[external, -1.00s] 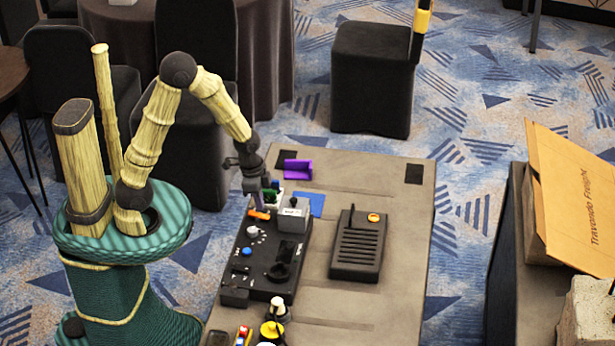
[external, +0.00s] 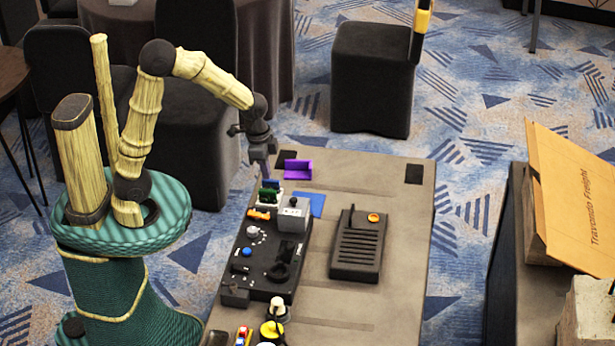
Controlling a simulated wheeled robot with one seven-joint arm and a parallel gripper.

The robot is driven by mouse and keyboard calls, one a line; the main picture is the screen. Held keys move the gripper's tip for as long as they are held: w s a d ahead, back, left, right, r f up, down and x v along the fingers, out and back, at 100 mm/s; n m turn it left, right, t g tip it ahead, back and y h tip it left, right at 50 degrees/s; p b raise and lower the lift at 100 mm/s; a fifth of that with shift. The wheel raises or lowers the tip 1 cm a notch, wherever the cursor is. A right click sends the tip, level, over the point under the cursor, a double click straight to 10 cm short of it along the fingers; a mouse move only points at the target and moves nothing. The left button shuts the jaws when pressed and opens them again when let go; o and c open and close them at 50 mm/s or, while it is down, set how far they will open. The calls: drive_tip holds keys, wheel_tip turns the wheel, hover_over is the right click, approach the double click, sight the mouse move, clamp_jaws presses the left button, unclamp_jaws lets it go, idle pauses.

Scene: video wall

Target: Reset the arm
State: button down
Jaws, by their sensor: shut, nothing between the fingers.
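My gripper (external: 264,172) is at the end of my arm, pointing down above the far left part of the grey table (external: 395,200). It is shut and empty. Its tips are just above a small white holder with green and blue pieces (external: 270,194); I cannot tell whether they touch it. My arm is bent at the elbow, with the forearm sloping down to the right.
A black control panel (external: 262,262) with knobs, a grey box (external: 293,216), a purple piece (external: 298,168), a blue square (external: 313,204) and a black slotted device (external: 357,246) are on the table. Small coloured items sit at the front left. The table's right side is mostly clear.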

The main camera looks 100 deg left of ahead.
drive_tip(key=s+d+f+t, duration=0.1)
drive_tip(key=s+d, duration=0.2)
drive_tip(key=d, duration=0.5)
drive_tip(key=s+d+f, duration=0.1)
drive_tip(key=s+d, duration=0.1)
drive_tip(key=d, duration=0.6)
drive_tip(key=w+p+v, duration=0.2)
drive_tip(key=p+v, duration=1)
drive_tip(key=shift+d+r+p, duration=0.3)
idle(2.1)
